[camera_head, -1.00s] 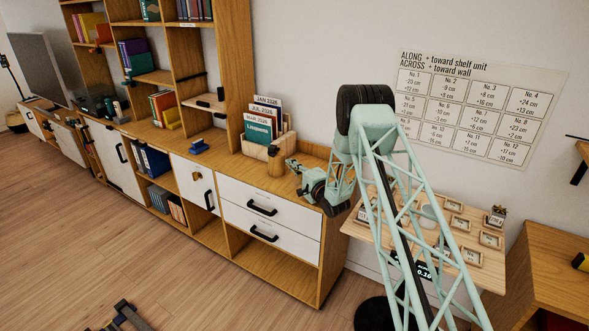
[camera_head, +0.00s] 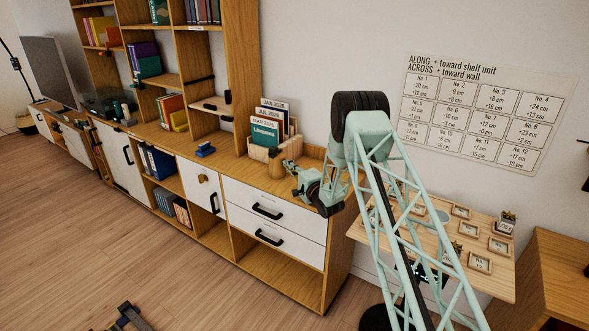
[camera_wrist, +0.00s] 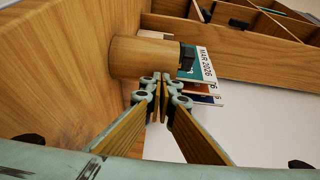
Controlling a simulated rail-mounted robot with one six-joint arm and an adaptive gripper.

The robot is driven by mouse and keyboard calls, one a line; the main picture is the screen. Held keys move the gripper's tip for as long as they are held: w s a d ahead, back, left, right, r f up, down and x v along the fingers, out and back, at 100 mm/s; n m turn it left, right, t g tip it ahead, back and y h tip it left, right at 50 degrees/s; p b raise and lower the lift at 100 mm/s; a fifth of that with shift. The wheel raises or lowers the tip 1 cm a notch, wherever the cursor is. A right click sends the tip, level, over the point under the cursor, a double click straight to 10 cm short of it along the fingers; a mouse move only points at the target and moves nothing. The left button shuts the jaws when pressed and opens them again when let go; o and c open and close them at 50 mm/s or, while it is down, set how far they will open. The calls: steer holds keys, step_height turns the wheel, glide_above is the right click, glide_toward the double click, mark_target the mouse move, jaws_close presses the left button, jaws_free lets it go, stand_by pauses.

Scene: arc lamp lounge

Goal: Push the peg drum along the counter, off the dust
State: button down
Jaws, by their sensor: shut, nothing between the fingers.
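The peg drum (camera_head: 276,168), a short upright wooden cylinder with a dark piece on top, stands on the wooden counter (camera_head: 232,165) in front of the magazine box. In the wrist view the drum (camera_wrist: 140,57) lies just ahead of the fingertips. My gripper (camera_head: 288,166) is shut and empty, low over the counter at the drum's right side. In the wrist view its fingertips (camera_wrist: 161,82) meet close to the drum; I cannot tell if they touch it. I cannot make out any dust.
A wooden box of magazines (camera_head: 260,152) stands right behind the drum. A small blue object (camera_head: 205,149) lies on the counter to the left, with bare counter between. The tall shelf unit (camera_head: 243,80) rises behind. A side table (camera_head: 470,245) with small frames is at right.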

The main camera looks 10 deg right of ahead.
steer(key=w+a+b, duration=0.1)
steer(key=a, duration=0.2)
steer(key=w+a+b, duration=0.1)
steer(key=a, duration=0.2)
steer(key=w+a+b, duration=0.1)
steer(key=w+a, duration=0.1)
steer(key=shift+w+a, duration=0.1)
steer(key=shift+a, duration=0.3)
steer(key=v, duration=0.9)
steer(key=shift+b, duration=0.35)
steer(key=shift+s+d, duration=0.25)
steer(key=shift+s, duration=0.25)
steer(key=shift+w+r, duration=0.1)
